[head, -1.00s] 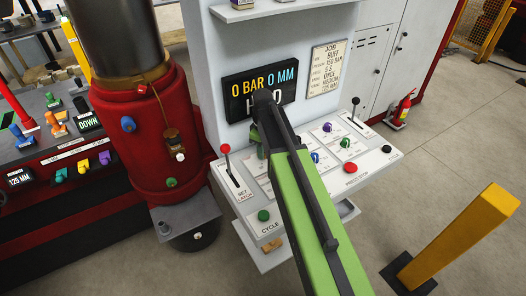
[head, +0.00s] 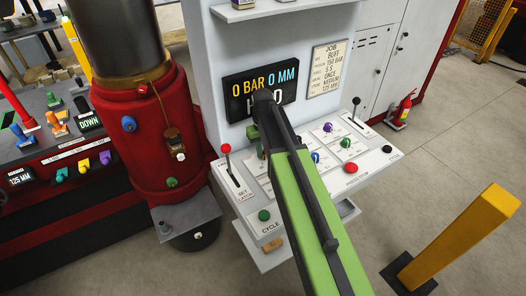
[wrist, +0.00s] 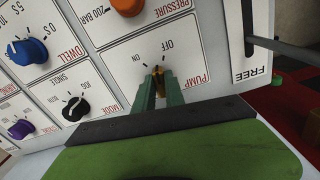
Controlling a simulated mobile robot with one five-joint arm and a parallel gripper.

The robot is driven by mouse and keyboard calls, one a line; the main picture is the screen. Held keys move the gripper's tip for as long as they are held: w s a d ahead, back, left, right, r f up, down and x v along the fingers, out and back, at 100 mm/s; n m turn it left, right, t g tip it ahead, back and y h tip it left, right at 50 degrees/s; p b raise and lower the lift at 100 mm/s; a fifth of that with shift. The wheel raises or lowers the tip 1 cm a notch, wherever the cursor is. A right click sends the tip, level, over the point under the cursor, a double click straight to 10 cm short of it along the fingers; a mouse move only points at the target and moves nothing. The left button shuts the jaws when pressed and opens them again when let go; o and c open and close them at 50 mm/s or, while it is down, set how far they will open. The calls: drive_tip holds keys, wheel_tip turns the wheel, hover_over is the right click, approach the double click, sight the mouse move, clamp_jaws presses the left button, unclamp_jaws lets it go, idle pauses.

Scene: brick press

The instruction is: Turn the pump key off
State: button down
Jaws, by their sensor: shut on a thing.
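The pump key (wrist: 158,72) is a small brass-orange piece on the white panel marked PUMP in the wrist view. Its OFF label is above it and its ON label is to its upper left. My gripper (wrist: 158,88) has its two green fingers shut on the key, one on each side. The fingers cover most of the key, so its exact angle is hard to tell; its visible tip points up, roughly toward OFF. In the head view my arm hides the key on the sloping console (head: 254,219).
Close to the key are an orange pressure knob (wrist: 127,5), a black mode knob (wrist: 75,108) and a blue dwell knob (wrist: 27,50). A red-topped lever (head: 226,149) stands left of my arm. The display (head: 285,80) reads 0 BAR, 0 MM; my arm partly covers it.

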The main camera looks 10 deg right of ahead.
drive_tip(key=shift+a+m, duration=0.1)
drive_tip(key=shift+m, duration=2.1)
drive_tip(key=c, duration=1.4)
unclamp_jaws()
wheel_tip(320, 180, up, 17)
drive_tip(key=p, duration=1.7)
drive_tip(key=shift+r, duration=0.2)
